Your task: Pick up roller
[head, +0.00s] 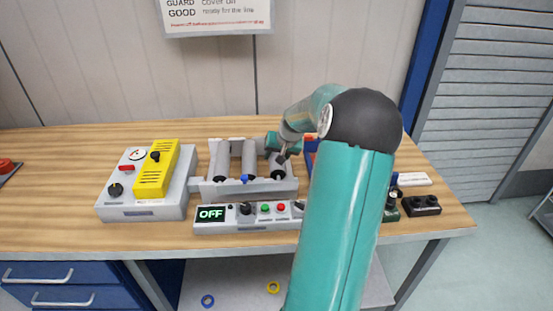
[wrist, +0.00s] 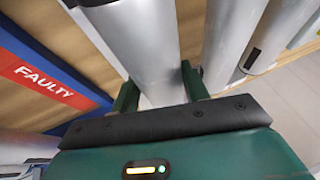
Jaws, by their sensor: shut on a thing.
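My gripper (head: 282,157) is over the right end of the grey roller frame (head: 205,188) in the head view. In the wrist view its two green fingers (wrist: 160,86) stand on either side of a silver roller (wrist: 143,42) and are shut on it. The same roller shows only partly in the head view (head: 277,166), under the gripper. Two more grey rollers, a left one (head: 221,162) and a middle one (head: 250,160), lie in the frame. I cannot tell whether the held roller is clear of its seat.
A blue bin marked FAULTY (wrist: 45,82) lies close left of the held roller in the wrist view. A control box showing OFF (head: 211,214) stands before the frame. A grey box with a yellow cover (head: 155,172) stands left.

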